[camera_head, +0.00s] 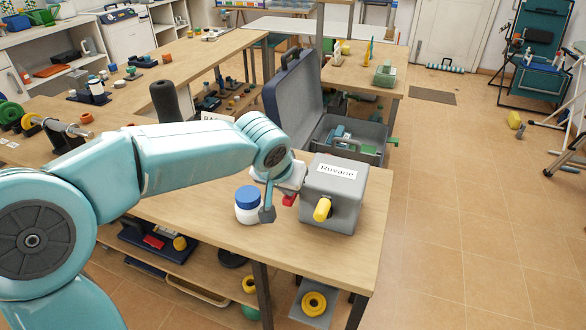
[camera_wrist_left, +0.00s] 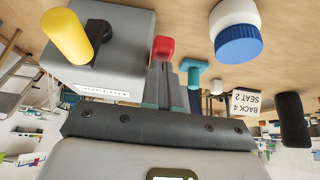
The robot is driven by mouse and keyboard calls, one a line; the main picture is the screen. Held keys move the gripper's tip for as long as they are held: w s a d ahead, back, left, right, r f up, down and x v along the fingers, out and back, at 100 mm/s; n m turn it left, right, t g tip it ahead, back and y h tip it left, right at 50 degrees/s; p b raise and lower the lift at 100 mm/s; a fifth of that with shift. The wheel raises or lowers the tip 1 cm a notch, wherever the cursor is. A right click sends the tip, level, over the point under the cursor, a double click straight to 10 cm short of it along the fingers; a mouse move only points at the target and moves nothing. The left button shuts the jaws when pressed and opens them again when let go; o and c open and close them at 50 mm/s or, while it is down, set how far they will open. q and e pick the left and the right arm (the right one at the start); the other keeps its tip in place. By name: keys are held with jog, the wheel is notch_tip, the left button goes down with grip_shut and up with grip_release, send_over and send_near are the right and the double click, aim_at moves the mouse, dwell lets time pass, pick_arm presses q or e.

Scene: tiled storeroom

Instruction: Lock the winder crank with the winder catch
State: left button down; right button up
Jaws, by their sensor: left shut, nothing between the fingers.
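The winder (camera_head: 348,192) is a grey box labelled "Ruvane" near the bench's front right corner. Its crank shows a yellow handle (camera_head: 322,209) on the front face, also large at the upper left of the left wrist view (camera_wrist_left: 67,35). A red piece (camera_head: 289,199), apparently the catch, sits at the box's left side; it also shows in the left wrist view (camera_wrist_left: 163,47). My left gripper (camera_head: 268,212) is shut and empty, pointing down just left of the red piece. Its fingers show in the left wrist view (camera_wrist_left: 172,85). Whether they touch the red piece, I cannot tell. My right gripper is out of view.
A white bottle with a blue cap (camera_head: 248,205) stands close left of my left gripper. An open grey case (camera_head: 300,95) lies behind the winder. A black upright cylinder (camera_head: 165,100) stands beyond my forearm. The bench top (camera_head: 220,240) is bare in front.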

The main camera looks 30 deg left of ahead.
pick_arm(q)
jog(key=shift+w, duration=0.15)
jog(key=shift+r, duration=0.2)
notch_tip(320, 180, up, 5)
jog(key=p, duration=0.4)
jog(key=shift+f, duration=0.1)
jog(key=s+v, duration=0.1)
jog(key=v, duration=0.8)
jog(key=shift+s+f, duration=0.15)
jog(key=shift+f, duration=0.3)
jog(key=shift+d, duration=0.1)
jog(key=shift+s, duration=0.1)
